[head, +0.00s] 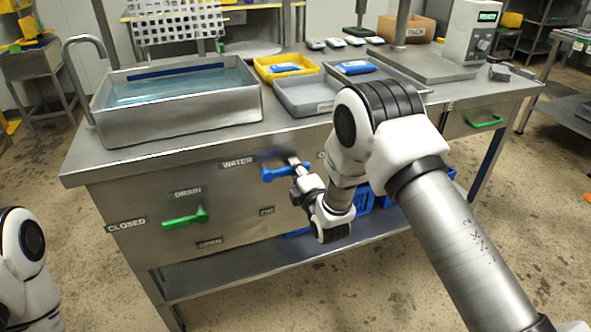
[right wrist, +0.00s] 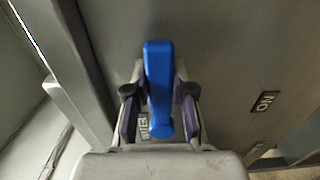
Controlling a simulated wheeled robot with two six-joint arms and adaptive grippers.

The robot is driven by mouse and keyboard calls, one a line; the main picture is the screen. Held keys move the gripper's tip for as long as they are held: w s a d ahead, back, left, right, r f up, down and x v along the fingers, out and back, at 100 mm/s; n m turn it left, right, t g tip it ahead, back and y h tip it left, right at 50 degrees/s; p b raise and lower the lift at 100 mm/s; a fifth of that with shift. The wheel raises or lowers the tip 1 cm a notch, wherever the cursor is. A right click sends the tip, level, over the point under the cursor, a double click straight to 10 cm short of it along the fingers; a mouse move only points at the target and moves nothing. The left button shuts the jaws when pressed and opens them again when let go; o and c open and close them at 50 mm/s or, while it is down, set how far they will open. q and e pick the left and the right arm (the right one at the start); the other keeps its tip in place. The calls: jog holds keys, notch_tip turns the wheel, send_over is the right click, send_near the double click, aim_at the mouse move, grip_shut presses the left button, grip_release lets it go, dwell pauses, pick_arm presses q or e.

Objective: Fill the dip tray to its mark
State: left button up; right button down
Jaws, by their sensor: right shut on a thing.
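The dip tray (head: 180,116) is a deep steel basin at the left of the bench. Pale blue water (head: 165,90) lies in it, below a dark blue stripe (head: 190,70) on its back wall. The blue water handle (head: 281,173) is on the bench front beside the WATER label (head: 238,162). My right gripper (head: 298,172) is at this handle. In the right wrist view the blue handle (right wrist: 158,80) stands between the two fingers (right wrist: 158,105), which are shut on it. My left gripper is out of view; only part of my left arm shows at lower left.
A green drain handle (head: 186,218) lies roughly level between the CLOSED (head: 126,225) and OPEN (head: 209,243) labels. A grey tray (head: 300,97) and a yellow tray (head: 268,63) stand right of the basin. A curved tap (head: 84,40) rises at its left.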

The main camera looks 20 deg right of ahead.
jog(key=c, duration=1)
grip_release()
jog(key=shift+o, duration=0.2)
jog(key=s, duration=1.2)
jog(key=shift+d, duration=0.2)
